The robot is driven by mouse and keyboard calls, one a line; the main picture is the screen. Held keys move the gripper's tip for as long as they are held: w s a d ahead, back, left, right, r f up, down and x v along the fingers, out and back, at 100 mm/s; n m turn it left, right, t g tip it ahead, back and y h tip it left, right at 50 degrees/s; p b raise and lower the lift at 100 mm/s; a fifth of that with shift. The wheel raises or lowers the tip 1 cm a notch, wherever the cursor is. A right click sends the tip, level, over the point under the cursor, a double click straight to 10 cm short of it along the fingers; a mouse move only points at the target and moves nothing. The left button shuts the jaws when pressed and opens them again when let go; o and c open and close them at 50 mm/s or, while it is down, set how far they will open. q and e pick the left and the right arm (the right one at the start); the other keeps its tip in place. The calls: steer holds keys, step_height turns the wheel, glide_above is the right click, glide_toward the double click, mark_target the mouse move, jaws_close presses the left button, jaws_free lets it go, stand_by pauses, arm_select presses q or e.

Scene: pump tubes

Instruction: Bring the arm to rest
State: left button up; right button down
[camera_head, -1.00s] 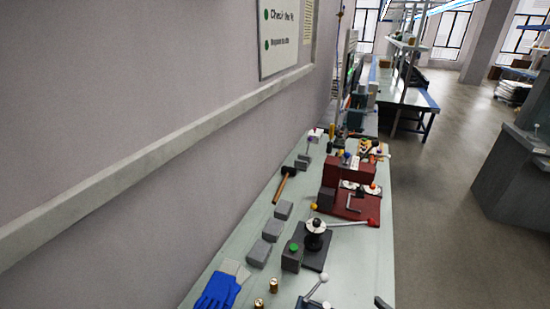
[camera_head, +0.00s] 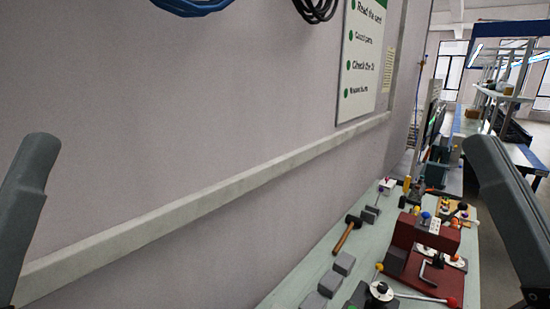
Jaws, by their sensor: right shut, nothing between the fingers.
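My right arm, a dark grey link, slants down along the right edge. Only a dark part of my right gripper (camera_head: 537,297) shows, in the bottom right corner. It is shut and empty, over the floor side and apart from the bench. My left arm shows as a grey link at the left edge, in front of the wall. The left gripper is not in view.
The pale green bench (camera_head: 300,284) runs away along the wall. On it are grey blocks (camera_head: 344,263), a hammer (camera_head: 346,236), a dark red fixture (camera_head: 426,238) and a red-tipped lever (camera_head: 451,302). A sign (camera_head: 364,58) hangs on the wall.

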step_height(320, 180, up, 27)
steer(key=s+d+h+p, duration=0.1)
steer(key=d+h+p, duration=0.1)
steer(key=p, duration=2.4)
steer(key=shift+s+d+f+t+h, duration=0.2)
steer(key=shift+s+t+h, duration=0.2)
steer(key=shift+h, duration=0.2)
